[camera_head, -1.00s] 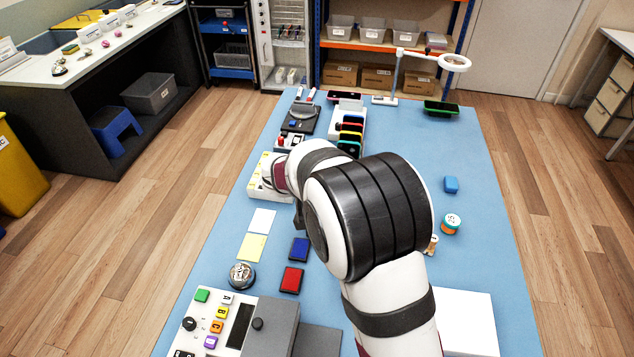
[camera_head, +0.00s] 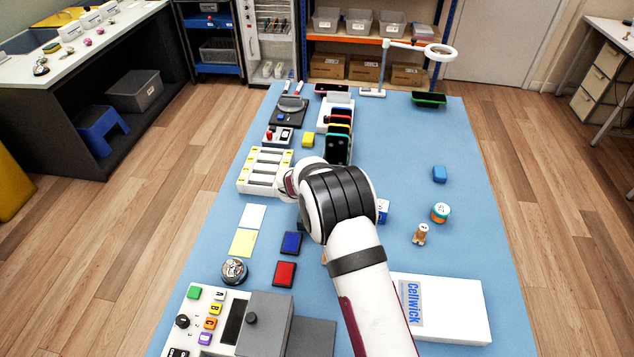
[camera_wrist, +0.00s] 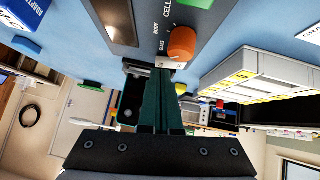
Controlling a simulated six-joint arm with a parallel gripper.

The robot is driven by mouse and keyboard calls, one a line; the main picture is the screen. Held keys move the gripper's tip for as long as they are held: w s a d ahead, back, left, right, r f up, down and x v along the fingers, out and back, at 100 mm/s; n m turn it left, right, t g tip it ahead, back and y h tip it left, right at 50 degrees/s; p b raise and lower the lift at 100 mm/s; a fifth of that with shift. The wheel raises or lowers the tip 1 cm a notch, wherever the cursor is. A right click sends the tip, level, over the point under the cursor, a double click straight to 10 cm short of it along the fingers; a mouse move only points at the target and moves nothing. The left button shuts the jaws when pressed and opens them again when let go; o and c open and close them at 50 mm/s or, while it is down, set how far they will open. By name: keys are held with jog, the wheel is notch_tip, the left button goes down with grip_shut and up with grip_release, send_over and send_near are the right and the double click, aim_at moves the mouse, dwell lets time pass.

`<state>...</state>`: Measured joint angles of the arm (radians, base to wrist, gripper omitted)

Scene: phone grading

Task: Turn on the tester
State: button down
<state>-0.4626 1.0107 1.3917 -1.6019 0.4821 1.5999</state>
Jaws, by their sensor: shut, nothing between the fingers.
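A dark grey panel (camera_wrist: 207,22) fills the top of the wrist view. It has an orange knob (camera_wrist: 181,42) and printed marks reading CELL, BODY and what looks like GLASS. It is probably the tester; I cannot confirm this. A lit rectangle (camera_wrist: 124,22) sits on it to the left of the knob. My gripper (camera_wrist: 163,72) is shut and empty, its dark green fingers together. The tips are close to the knob's lower left side; I cannot tell if they touch. In the head view my arm hides the fingers and most of this panel.
A slotted white tray (camera_head: 243,184) stands left of my wrist and also shows in the wrist view (camera_wrist: 258,76). A rack of phones (camera_head: 339,148) stands beyond. Blue (camera_head: 291,243) and red (camera_head: 285,274) pads lie left.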

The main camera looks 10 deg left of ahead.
jog(key=shift+f, duration=0.15)
jog(key=shift+d+f, duration=0.2)
jog(key=shift+f, duration=0.1)
dwell(0.3)
jog(key=shift+a+r, duration=0.1)
jog(key=shift+a, duration=0.75)
jog(key=r, duration=0.5)
jog(key=shift+s+a, duration=0.35)
jog(key=shift+s, duration=0.05)
jog(key=v, duration=0.8)
jog(key=shift+s+r, duration=0.25)
jog(key=shift+s, duration=0.05)
